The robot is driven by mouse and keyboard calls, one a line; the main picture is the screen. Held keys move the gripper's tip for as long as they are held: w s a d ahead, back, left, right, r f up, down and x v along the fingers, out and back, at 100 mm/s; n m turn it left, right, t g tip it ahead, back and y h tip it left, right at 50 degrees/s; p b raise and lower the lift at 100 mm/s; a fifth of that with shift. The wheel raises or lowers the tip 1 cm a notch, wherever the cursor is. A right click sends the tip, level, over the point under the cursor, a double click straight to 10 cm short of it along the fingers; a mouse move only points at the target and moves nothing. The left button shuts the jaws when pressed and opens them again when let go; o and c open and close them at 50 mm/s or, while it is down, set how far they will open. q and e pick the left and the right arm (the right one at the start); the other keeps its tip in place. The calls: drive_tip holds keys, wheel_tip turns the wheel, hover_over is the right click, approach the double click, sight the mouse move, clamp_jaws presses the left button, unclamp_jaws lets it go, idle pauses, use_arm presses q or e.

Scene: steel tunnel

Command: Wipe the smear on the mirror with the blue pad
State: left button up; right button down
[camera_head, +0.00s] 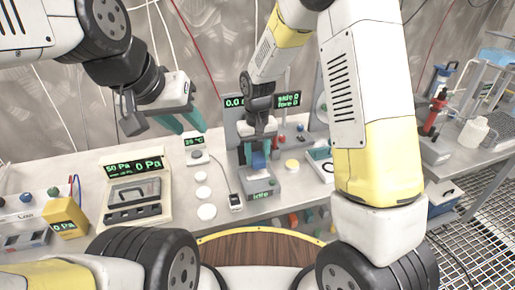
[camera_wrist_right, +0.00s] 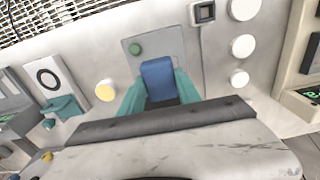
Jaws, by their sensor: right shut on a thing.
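The blue pad (camera_head: 259,161) is between the teal fingers of my right gripper (camera_head: 258,152). The right wrist view also shows the pad (camera_wrist_right: 158,79) with a finger on each side. My right gripper is shut on it, over the grey device with the "idle" display (camera_head: 262,195); I cannot tell whether the pad touches the device. My left gripper (camera_head: 183,122) is open and empty above the bench at the left. I cannot make out the mirror or the smear for sure; my right arm covers part of the bench's right side.
A pressure gauge box (camera_head: 137,190) and a yellow block (camera_head: 68,222) stand at the left. Several white discs (camera_head: 206,212) lie left of the grey device. A yellow disc (camera_head: 292,165) lies to its right. A red-black tool (camera_head: 436,110) stands far right.

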sight(257, 157)
drive_tip(key=shift+r, duration=0.25)
drive_tip(key=shift+r, duration=1.5)
